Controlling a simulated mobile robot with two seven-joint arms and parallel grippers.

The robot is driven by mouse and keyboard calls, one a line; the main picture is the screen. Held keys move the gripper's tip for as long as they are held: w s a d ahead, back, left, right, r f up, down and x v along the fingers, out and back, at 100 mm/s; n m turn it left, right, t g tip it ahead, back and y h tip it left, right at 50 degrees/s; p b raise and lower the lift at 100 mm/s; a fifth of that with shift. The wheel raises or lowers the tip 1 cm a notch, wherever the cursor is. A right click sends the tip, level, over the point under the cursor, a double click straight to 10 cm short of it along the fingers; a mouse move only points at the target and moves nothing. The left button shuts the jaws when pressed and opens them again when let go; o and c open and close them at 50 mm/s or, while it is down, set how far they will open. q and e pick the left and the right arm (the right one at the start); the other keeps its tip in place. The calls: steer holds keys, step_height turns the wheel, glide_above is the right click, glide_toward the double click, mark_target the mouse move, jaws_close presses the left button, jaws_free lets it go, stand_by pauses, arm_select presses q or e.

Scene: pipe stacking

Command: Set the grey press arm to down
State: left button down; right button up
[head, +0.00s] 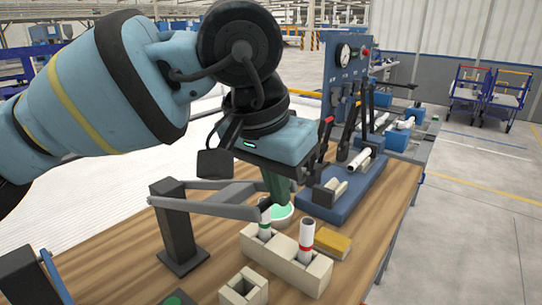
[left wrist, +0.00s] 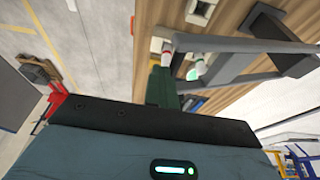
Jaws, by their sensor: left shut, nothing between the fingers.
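The grey press arm (head: 205,208) reaches from a dark post (head: 176,225) on the wooden table. The press arm also shows in the left wrist view (left wrist: 240,44). My left gripper (head: 277,195) points down with green fingers, shut and empty, just behind the free end. I cannot tell whether they touch. The fingers also show in the left wrist view (left wrist: 160,87). My right gripper is not in view.
A red-banded pipe (head: 306,238) stands in the same block. A yellow block (head: 332,242) lies beside it. A smaller beige socket block (head: 243,289) sits in front. A blue gauge panel (head: 343,70) rises at the back right.

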arm_select(q)
steer(key=shift+w+a+f, duration=0.1)
steer(key=shift+w+f, duration=0.05)
steer(key=shift+f, duration=1.15)
step_height(320, 180, down, 10)
steer(key=s+d+b, duration=0.1)
steer(key=b, duration=0.3)
steer(key=shift+d+r, duration=0.2)
steer(key=shift+d, duration=0.1)
